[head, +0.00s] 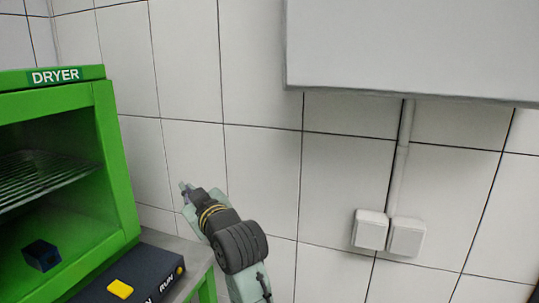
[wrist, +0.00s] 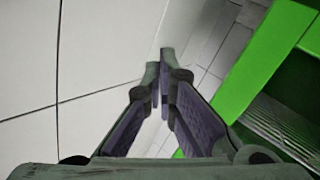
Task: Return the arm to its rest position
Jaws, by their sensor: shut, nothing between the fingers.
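My gripper (head: 185,188) shows in the head view at the end of my raised arm, right of the green dryer and in front of the tiled wall. In the wrist view my gripper (wrist: 164,72) has its fingertips together with nothing between them. The fingers point toward the corner between the white wall and the dryer. My arm reaches up from the bottom of the head view. Its lower part is out of view.
The green dryer (head: 117,160) stands open at the left, with a wire rack and a dark blue block (head: 41,255) inside. A dark panel (head: 140,277) with a yellow button is below it. A grey wall cabinet (head: 410,45) and white switch boxes (head: 370,229) are at right.

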